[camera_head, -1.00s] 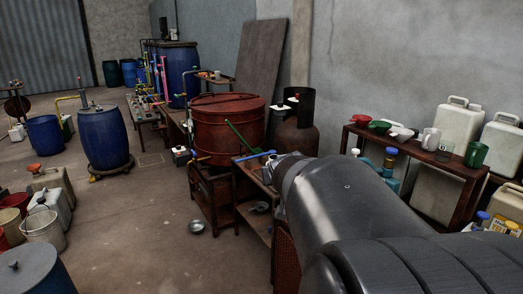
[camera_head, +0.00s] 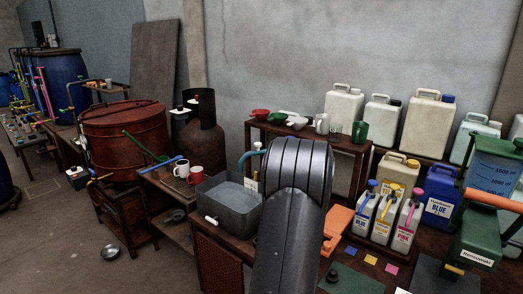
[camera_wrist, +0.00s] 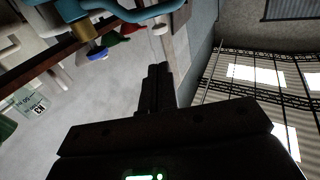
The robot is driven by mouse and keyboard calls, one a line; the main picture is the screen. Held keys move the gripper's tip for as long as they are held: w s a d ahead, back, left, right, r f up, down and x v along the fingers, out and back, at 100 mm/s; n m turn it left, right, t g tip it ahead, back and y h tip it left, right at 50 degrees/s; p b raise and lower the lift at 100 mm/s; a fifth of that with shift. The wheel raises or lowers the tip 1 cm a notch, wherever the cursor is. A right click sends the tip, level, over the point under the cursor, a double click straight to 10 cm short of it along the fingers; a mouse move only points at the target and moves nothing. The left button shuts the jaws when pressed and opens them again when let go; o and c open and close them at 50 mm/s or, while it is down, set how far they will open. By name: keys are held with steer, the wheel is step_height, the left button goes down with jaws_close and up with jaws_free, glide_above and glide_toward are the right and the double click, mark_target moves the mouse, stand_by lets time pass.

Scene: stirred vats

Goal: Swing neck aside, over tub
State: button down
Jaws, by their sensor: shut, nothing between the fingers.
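The neck (camera_head: 246,157) is a curved teal pipe at the rear right of the tub, partly hidden by my arm. The grey rectangular tub (camera_head: 232,211) stands on a brown bench and looks to hold liquid. The pipe's free end appears above the tub's back part; I cannot tell exactly where. In the wrist view a teal pipe (camera_wrist: 130,12) with a brass-coloured fitting crosses the top. My gripper (camera_wrist: 158,72) is shut and empty there, apart from the pipe in the picture. In the head view my arm hides the gripper.
Two mugs (camera_head: 188,170) stand left of the tub, near a red vat (camera_head: 125,130). A shelf (camera_head: 310,136) with scoops and jugs is behind. Dye bottles (camera_head: 385,215) and a green container (camera_head: 478,235) crowd the right. Open floor (camera_head: 60,235) lies at left.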

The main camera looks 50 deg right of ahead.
mark_target(258, 145)
steer(key=x, duration=1.3)
steer(key=shift+w+d, duration=0.1)
steer(key=shift+w, duration=0.15)
steer(key=shift+w+r, duration=0.1)
steer(key=shift+w, duration=0.05)
steer(key=shift+x, duration=0.9)
steer(key=shift+w+r, duration=0.1)
steer(key=shift+w, duration=0.05)
steer(key=shift+a, duration=0.2)
steer(key=v, duration=1.4)
steer(key=shift+a, duration=0.45)
steer(key=shift+w, duration=0.15)
